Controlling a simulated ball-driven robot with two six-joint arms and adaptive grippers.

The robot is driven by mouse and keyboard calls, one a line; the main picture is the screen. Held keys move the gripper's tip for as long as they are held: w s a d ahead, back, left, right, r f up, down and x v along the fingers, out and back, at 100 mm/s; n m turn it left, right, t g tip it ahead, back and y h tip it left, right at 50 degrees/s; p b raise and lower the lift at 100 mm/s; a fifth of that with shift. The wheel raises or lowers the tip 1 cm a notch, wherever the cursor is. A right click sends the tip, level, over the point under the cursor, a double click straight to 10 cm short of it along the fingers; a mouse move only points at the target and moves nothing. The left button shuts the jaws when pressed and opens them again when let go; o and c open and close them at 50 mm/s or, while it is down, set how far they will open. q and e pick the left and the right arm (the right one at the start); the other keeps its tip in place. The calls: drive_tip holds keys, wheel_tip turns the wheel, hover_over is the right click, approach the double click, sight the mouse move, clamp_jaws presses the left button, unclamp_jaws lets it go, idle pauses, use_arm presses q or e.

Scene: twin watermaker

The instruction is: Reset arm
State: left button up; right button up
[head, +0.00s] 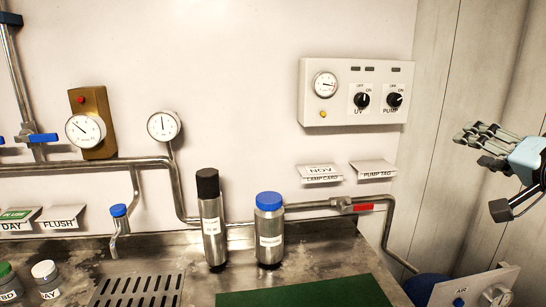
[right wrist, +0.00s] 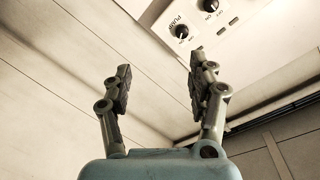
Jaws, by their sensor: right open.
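My right gripper (head: 490,172) is at the right edge of the head view, in the air in front of the panelled wall. It is open and empty, right of and below the control box. In the right wrist view its two fingers (right wrist: 158,92) stand apart with nothing between them. The control box (head: 354,116) has a gauge, a UV knob (head: 362,100) and a PUMP knob (head: 395,100). The box also shows in the right wrist view (right wrist: 235,62), beyond the fingers. My left gripper is not in view.
A metal counter (head: 200,285) holds a black-capped cylinder (head: 213,230), a blue-capped bottle (head: 269,235) and a green mat (head: 305,293). A pipe with a red-handled valve (head: 358,207) runs along the wall. LAMP CARD (head: 320,174) and PUMP TAG (head: 373,170) holders hang below the box.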

drive_tip(key=s+a+f+n+g+h, duration=0.1)
drive_tip(key=s+a+f+n+g, duration=0.15)
drive_tip(key=s+f, duration=0.4)
drive_tip(key=s+a+f+n+g+h, duration=0.1)
drive_tip(key=s+a+f+g, duration=0.2)
drive_tip(key=s+f, duration=0.3)
drive_tip(key=s+a+f+n+g+y, duration=0.1)
drive_tip(key=s+a+f+n+g, duration=0.25)
drive_tip(key=s, duration=0.55)
drive_tip(key=s+a+f+n+g, duration=0.3)
drive_tip(key=s+a+f+g, duration=0.15)
drive_tip(key=s, duration=0.45)
wheel_tip(320, 180, down, 38)
drive_tip(key=s+d+b, duration=0.1)
drive_tip(key=d+b, duration=0.1)
drive_tip(key=b, duration=1)
drive_tip(key=s+f+b, duration=0.3)
drive_tip(key=s+f, duration=0.3)
drive_tip(key=f, duration=0.3)
drive_tip(key=s+d+f+g+b, duration=0.1)
drive_tip(key=s+f+b, duration=0.3)
drive_tip(key=f, duration=0.6)
drive_tip(key=s+f+g+b, duration=0.1)
drive_tip(key=s+f+b, duration=0.3)
drive_tip(key=s+f, duration=0.5)
drive_tip(key=shift+d+f+m, duration=0.15)
drive_tip(key=shift+m, duration=0.15)
